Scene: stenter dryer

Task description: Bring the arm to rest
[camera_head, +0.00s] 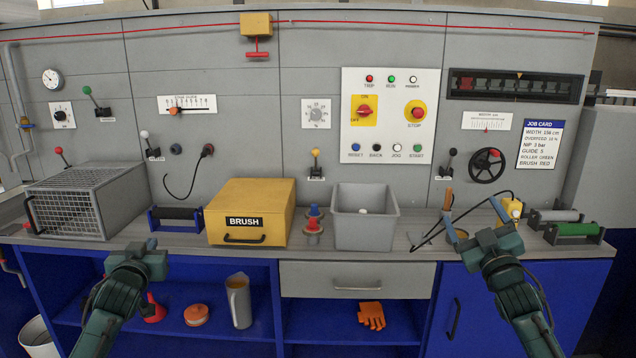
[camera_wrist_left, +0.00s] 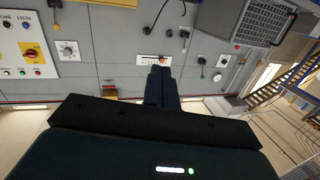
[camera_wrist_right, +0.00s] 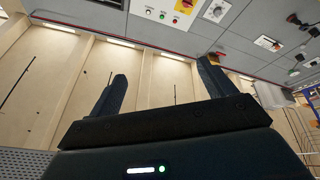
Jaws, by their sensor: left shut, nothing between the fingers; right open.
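My left gripper (camera_head: 152,246) is in front of the counter edge at the left, below the blue roller stand. In the left wrist view its two fingers (camera_wrist_left: 160,84) are together with nothing between them. My right gripper (camera_head: 484,236) is in front of the counter at the right, over the blue cabinet door. In the right wrist view its fingers (camera_wrist_right: 163,88) stand wide apart and empty. Both arms are bent and reach up from the bottom of the head view. Neither gripper visibly holds anything.
The counter carries a mesh guard box (camera_head: 85,203), a yellow BRUSH box (camera_head: 247,208), a grey bin (camera_head: 365,230) and a green roller (camera_head: 574,230). A cable (camera_head: 430,236) lies near my right gripper. The control panel (camera_head: 390,115) stands behind. Open shelves are below.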

